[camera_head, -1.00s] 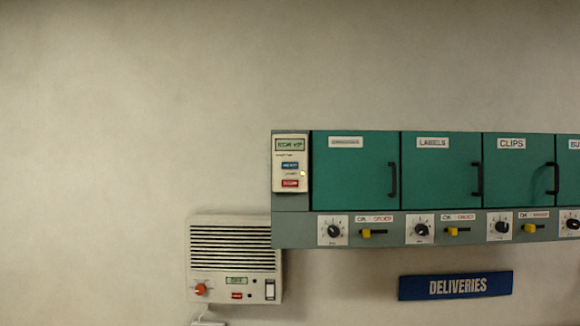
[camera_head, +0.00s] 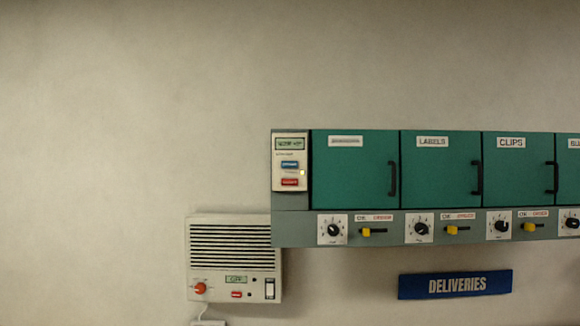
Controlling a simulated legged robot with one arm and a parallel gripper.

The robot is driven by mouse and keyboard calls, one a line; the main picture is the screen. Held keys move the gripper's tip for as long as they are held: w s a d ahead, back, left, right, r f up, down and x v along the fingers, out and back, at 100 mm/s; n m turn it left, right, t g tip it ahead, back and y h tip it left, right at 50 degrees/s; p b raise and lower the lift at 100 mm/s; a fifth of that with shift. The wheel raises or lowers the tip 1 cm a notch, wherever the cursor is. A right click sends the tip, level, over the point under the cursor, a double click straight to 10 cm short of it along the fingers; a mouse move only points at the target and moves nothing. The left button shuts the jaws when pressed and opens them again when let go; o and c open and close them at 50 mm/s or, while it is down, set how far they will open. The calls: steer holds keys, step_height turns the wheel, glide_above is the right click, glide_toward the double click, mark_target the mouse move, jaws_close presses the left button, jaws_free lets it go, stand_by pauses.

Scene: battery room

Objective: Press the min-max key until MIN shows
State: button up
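A small cream control panel (camera_head: 290,165) is set at the left end of a teal cabinet row on the wall. It has a greenish display (camera_head: 290,144) at the top, a blue key (camera_head: 290,165) and a red key (camera_head: 290,182) below, and a small yellow lamp at its right. The display text and key labels are too blurred to read, so I cannot tell which is the min-max key. My gripper is not in view.
Teal doors, two labelled LABELS (camera_head: 432,142) and CLIPS (camera_head: 511,142), have black handles. Knobs and yellow sliders run below. A cream louvred wall unit (camera_head: 235,258) with an orange-red knob (camera_head: 200,288) hangs lower left. A blue DELIVERIES sign (camera_head: 456,285) is below the cabinets. Wall at left is bare.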

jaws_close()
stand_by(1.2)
